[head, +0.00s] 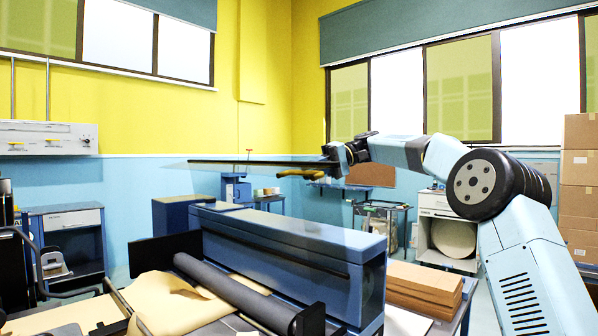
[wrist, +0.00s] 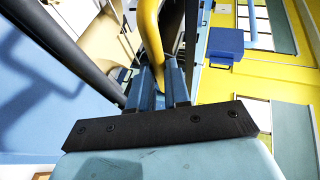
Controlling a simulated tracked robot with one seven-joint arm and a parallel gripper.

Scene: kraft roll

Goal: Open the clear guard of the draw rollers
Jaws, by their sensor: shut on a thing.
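The clear guard (head: 250,162) shows in the head view as a thin, see-through panel with a dark edge, raised above the blue machine housing (head: 290,245) and seen almost edge-on. A yellow handle (head: 298,173) is at its right end; it also shows as a curved yellow bar in the wrist view (wrist: 150,40). My gripper (head: 335,160) is at that handle, with its two fingers (wrist: 163,85) closed around the bar. A long dark grey roller (head: 235,290) lies in front of the housing, below the guard. How the guard joins the machine is unclear.
Kraft paper (head: 175,300) lies around the roller. Brown boards (head: 425,285) are stacked right of the housing, near my arm. A cart (head: 385,215) and a white cabinet (head: 447,230) stand behind. Tall cardboard boxes (head: 580,180) stand at the right edge.

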